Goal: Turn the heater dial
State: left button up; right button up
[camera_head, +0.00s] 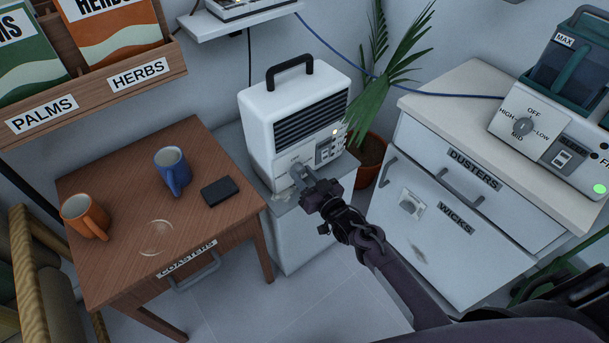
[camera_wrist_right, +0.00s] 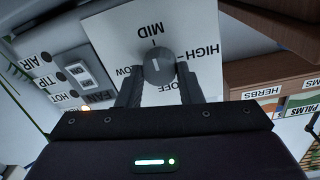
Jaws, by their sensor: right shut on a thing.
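The white heater (camera_head: 262,115) with a black handle and dark grille stands on a low grey cabinet (camera_head: 300,238). Its grey dial (camera_wrist_right: 158,66) sits on a white plate with labels MID, HIGH, LOW and OFF, upside down in the right wrist view. The dial's white mark points roughly toward MID. My right gripper (camera_wrist_right: 159,86) is shut on the dial, one finger on each side. In the head view, my right gripper (camera_head: 302,180) reaches the heater's lower front and hides most of the dial. My left gripper is not in view.
A wooden table (camera_head: 120,215) at left holds a blue mug (camera_head: 172,172), orange mug (camera_head: 84,216) and black box (camera_head: 220,191). A potted palm (camera_head: 372,150) stands right of the heater. A white drawer cabinet (camera_head: 480,105) bears another appliance with a dial (camera_head: 522,127).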

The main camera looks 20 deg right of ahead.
jog(key=o, duration=1)
jog(key=shift+s+f, duration=0.1)
jog(key=shift+s, duration=0.1)
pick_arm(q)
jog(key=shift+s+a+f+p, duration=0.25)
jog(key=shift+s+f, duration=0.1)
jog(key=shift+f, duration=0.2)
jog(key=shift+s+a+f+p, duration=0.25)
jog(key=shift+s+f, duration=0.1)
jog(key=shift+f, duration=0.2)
pick_arm(e)
jog(key=v, duration=0.7)
jog(key=shift+s+d, duration=0.1)
jog(key=shift+s, duration=0.1)
